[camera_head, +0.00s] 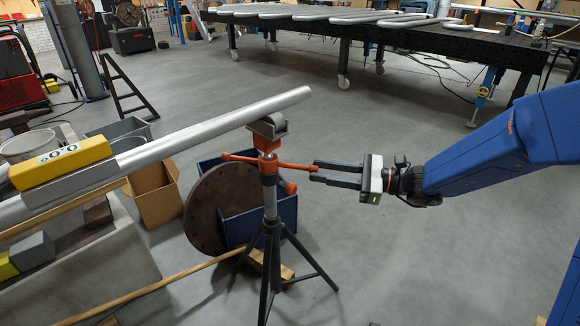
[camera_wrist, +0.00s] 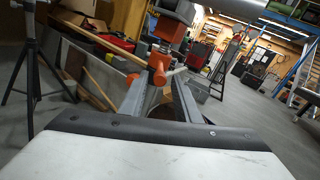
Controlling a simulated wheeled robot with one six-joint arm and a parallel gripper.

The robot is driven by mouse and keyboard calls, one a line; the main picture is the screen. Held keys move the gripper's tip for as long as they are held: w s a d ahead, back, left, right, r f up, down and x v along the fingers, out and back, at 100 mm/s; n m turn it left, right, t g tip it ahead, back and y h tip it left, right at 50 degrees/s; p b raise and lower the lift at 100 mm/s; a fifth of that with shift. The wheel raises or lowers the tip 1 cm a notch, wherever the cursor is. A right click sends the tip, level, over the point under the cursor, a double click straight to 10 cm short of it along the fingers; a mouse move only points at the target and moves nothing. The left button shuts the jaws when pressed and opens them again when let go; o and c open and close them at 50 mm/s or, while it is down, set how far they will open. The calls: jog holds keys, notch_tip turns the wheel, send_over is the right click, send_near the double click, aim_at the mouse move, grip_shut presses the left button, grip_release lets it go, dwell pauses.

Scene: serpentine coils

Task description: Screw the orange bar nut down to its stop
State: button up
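The orange bar nut (camera_head: 268,164) sits on the threaded post of a black tripod stand (camera_head: 272,228), below a roller head (camera_head: 267,128). The fingers are apart, and the right bar's tip appears at or just between the fingertips. In the wrist view, a rounded orange bar end (camera_wrist: 158,70) shows between the two fingers (camera_wrist: 158,88). Contact cannot be told.
A long metal pipe (camera_head: 220,118) rests on the roller head, with a yellow level (camera_head: 62,162) on it. A rusty disc (camera_head: 222,208) and a blue bin (camera_head: 285,212) stand behind the tripod. A black table (camera_head: 400,38) with coils is farther back. Floor on the right is clear.

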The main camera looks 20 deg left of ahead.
aim_at(278, 165)
jog(key=a, duration=0.6)
jog(key=s+a, duration=0.1)
jog(key=a, duration=0.2)
jog(key=shift+s, duration=0.1)
jog(key=shift+c, duration=0.3)
grip_shut()
